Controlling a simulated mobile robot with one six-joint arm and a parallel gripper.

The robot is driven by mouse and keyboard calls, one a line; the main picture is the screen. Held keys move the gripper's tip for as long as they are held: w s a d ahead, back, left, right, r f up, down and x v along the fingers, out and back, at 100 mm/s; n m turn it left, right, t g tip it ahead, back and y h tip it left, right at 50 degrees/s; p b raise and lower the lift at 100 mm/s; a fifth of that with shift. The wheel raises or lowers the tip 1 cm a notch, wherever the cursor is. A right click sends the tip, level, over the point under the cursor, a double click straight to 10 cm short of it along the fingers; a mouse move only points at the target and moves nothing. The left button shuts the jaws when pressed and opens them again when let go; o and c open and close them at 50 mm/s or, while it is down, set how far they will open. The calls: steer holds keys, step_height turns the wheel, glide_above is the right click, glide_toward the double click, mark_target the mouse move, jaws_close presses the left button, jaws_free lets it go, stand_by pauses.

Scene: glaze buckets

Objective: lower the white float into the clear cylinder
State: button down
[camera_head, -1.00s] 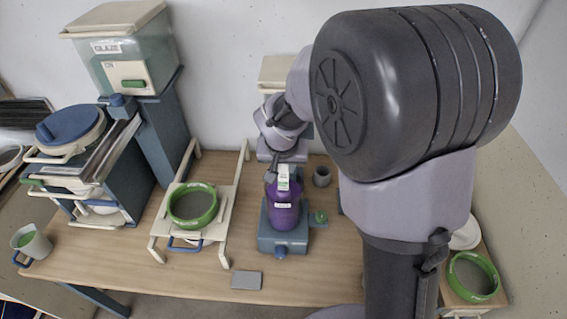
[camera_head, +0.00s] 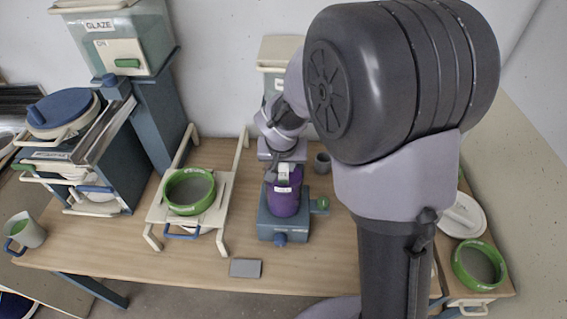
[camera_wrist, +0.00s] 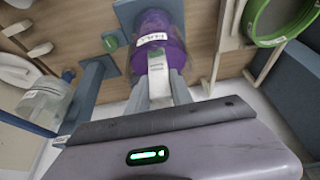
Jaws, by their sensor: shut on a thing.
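The cylinder (camera_head: 284,203), looking purple from its contents, stands upright on a blue base in the middle of the table; it also shows in the wrist view (camera_wrist: 152,25). The white float (camera_head: 286,171) is upright at the cylinder's top. My gripper (camera_wrist: 160,88) is shut on the float (camera_wrist: 158,72), its fingers on either side of it. In the wrist view the float overlaps the cylinder's labelled side. How far its lower end is inside the cylinder is hidden.
A green-rimmed sieve (camera_head: 190,191) sits on a cream rack at left. A grey cup (camera_head: 322,163) stands right of the cylinder, and a green knob (camera_head: 320,204) juts from its base. A grey plate (camera_head: 245,268) lies in front. Another green ring (camera_head: 479,266) is at right.

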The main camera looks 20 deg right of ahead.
steer(key=c, duration=1.1)
jaws_free()
steer(key=shift+o, duration=0.2)
steer(key=shift+r, duration=0.1)
steer(key=p+v, duration=0.4)
steer(key=v, duration=1.3)
steer(key=s+a+f+y+b, duration=0.1)
steer(key=s+f+b, duration=0.5)
steer(key=s+b, duration=0.3)
steer(key=s+a+f+t+y+b, duration=0.1)
steer(key=s+f+y+b, duration=0.1)
steer(key=s+f+b, duration=0.5)
steer(key=s+b, duration=0.2)
steer(key=s, duration=0.1)
steer(key=shift+m+t, duration=0.3)
steer(key=shift+m, duration=0.1)
